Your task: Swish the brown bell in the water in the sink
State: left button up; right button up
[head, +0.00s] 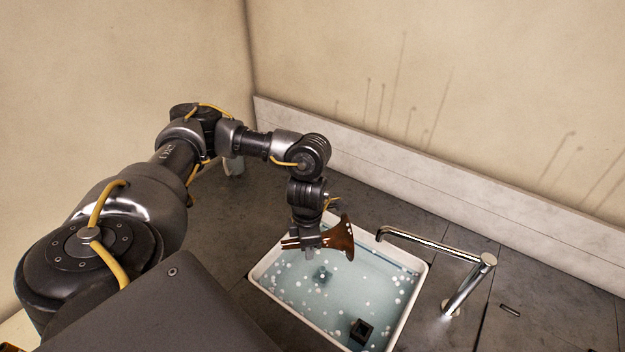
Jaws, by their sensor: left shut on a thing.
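The sink holds pale blue water (340,302) with white bubbles. The bell appears over the water; I cannot tell whether it touches the surface. My right gripper is not in view.
A chrome tap (463,287) stands at the sink's right, its spout reaching left over the back edge. A small dark block (361,330) shows in the sink near the front. A pale backsplash (400,187) runs behind.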

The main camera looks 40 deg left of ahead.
pick_arm(q)
jog(key=shift+f, duration=0.15)
dwell(0.3)
notch_tip(320, 180, down, 24)
jog(key=b, duration=2)
jog(key=shift+b, duration=0.4)
jog(key=shift+d, duration=0.2)
jog(key=shift+w+d+p, duration=0.2)
jog(key=shift+d+p, duration=0.5)
jog(key=shift+d, duration=0.65)
jog(key=shift+a, duration=0.25)
jog(key=shift+s+a+b, duration=0.2)
jog(key=shift+a+b, duration=0.35)
jog(key=shift+a, duration=0.75)
jog(key=shift+d, duration=0.1)
